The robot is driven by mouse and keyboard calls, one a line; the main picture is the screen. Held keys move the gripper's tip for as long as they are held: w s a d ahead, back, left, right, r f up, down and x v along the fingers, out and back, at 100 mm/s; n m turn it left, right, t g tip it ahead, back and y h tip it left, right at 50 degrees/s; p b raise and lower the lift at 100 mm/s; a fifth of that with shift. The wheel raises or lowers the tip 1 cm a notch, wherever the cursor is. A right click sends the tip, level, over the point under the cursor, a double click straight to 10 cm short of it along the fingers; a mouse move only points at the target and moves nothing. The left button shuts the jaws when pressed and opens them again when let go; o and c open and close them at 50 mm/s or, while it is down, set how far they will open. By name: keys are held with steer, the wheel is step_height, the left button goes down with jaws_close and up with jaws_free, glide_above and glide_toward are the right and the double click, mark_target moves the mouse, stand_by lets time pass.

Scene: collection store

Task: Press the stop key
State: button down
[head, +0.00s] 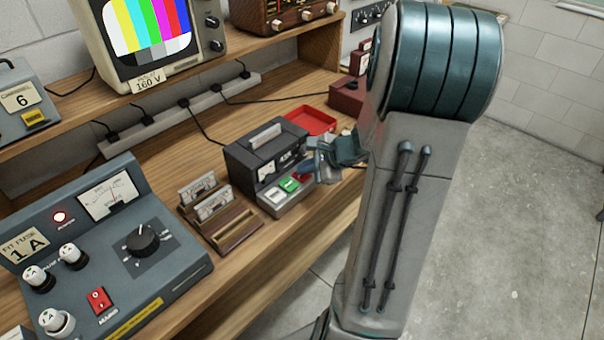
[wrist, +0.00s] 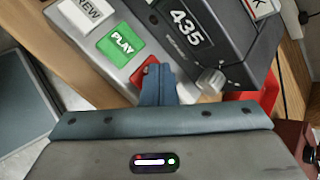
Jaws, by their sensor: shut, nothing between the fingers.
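The tape player (head: 262,150) is a dark box on the wooden bench, with a grey key strip along its front. A white REW key (wrist: 86,20), a green PLAY key (wrist: 122,44) and a red key (wrist: 143,74) sit in a row. The red key's label is hidden by my fingers. In the head view the red key (head: 300,177) shows just beside my fingertips. My gripper (wrist: 158,78) is shut and empty, its tips over the red key's edge. I cannot tell whether they touch it. The counter (wrist: 184,28) reads 435.
A red tray (head: 310,120) stands behind the player. A wooden rack (head: 228,228) with cassettes is to its left, then a grey meter panel (head: 110,250) with a red switch. A cable strip (head: 180,112) runs along the shelf. Open floor lies to the right.

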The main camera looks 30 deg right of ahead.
mark_target(305, 176)
steer(key=shift+r+p, duration=0.5)
steer(key=shift+r, duration=0.3)
steer(key=shift+r+p, duration=1.9)
steer(key=shift+r, duration=0.7)
steer(key=shift+a, duration=0.1)
